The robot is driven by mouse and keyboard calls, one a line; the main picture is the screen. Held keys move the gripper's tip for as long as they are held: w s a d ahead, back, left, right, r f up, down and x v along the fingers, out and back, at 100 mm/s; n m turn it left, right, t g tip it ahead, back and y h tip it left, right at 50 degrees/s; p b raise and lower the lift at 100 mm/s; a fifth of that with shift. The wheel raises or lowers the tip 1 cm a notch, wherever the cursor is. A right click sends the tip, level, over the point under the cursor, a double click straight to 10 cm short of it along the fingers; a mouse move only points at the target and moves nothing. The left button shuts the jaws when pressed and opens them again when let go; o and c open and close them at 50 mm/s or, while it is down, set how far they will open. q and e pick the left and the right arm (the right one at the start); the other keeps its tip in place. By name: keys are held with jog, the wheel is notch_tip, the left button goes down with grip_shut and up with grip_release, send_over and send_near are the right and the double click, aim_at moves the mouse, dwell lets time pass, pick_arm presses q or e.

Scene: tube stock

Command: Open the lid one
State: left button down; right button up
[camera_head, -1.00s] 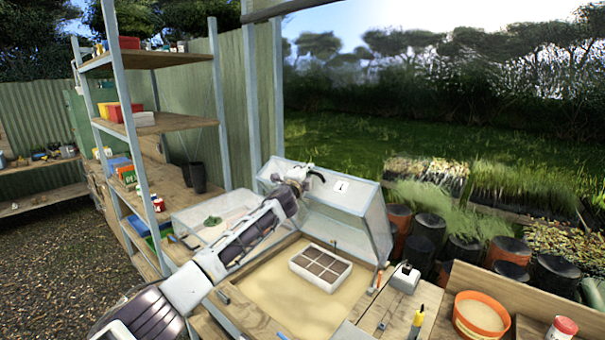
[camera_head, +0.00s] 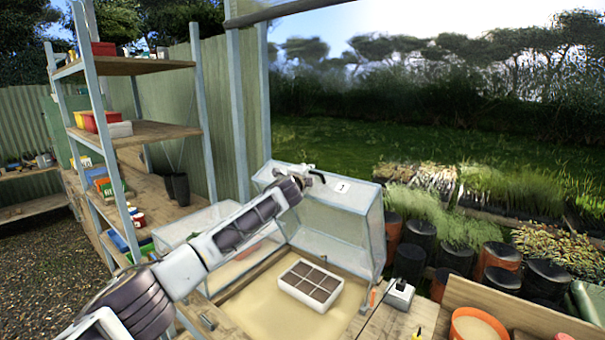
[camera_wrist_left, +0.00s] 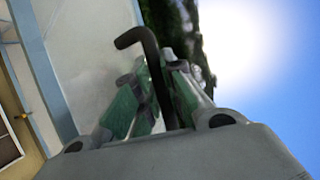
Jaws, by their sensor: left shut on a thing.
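The lid marked 1 (camera_head: 341,190) is a clear, pale-framed cover, standing raised at the back of the sand-coloured bed in the head view. Its black handle (camera_head: 328,177) sits at its upper edge. My left gripper (camera_head: 308,180) is at that handle, its fingers small in the head view. In the left wrist view, the green-padded fingers of my left gripper (camera_wrist_left: 155,95) are closed around the dark bent handle (camera_wrist_left: 150,48). The lid panel (camera_wrist_left: 90,60) is beside them on the left. My right gripper does not show.
A white seed tray (camera_head: 310,286) with dark cells sits in the open bed (camera_head: 262,301). A second clear lid (camera_head: 190,222) lies to the left, partly behind my left arm. An orange pot (camera_head: 476,326) is at the lower right. Shelving stands at the left.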

pick_arm(q)
jog(key=shift+w+d+r, duration=0.1)
jog(key=shift+w+d, duration=0.05)
jog(key=shift+w, duration=0.1)
dwell(0.3)
jog(key=c, duration=1.8)
grip_release()
jog(key=shift+o, duration=0.2)
jog(key=shift+s, duration=0.25)
jog(key=v, duration=1.1)
jog(key=shift+s, duration=0.2)
